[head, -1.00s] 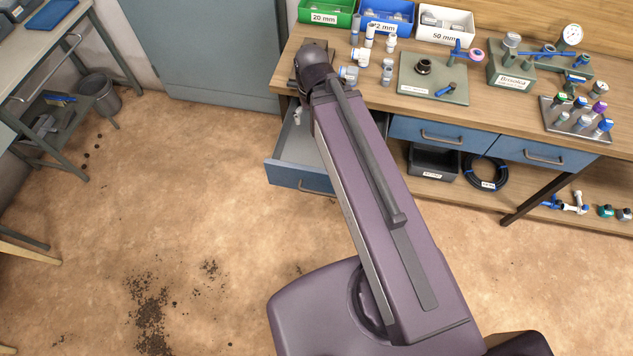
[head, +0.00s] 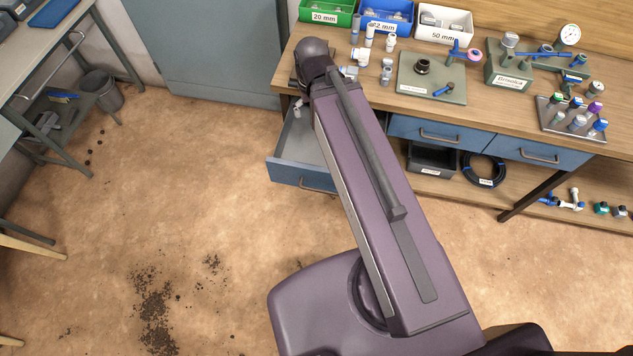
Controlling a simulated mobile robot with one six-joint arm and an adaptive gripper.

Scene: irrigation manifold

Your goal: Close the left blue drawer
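The left blue drawer (head: 290,174) is pulled out from under the workbench on its left side. Its grey inside holds a few small pale fittings (head: 298,108) near the back. Its front handle is partly hidden behind my arm, which crosses over the drawer's right side. The other two blue drawers, the middle one (head: 411,129) and the right one (head: 543,151), are flush with the bench. My gripper is not visible; the arm's far end is at the bench's left edge and hides what lies beyond it.
The workbench top (head: 330,85) carries fittings, a green plate (head: 432,95), a manifold and a tray of valves (head: 572,118). A black bin (head: 432,158) and a coiled hose (head: 483,170) sit on the lower shelf.

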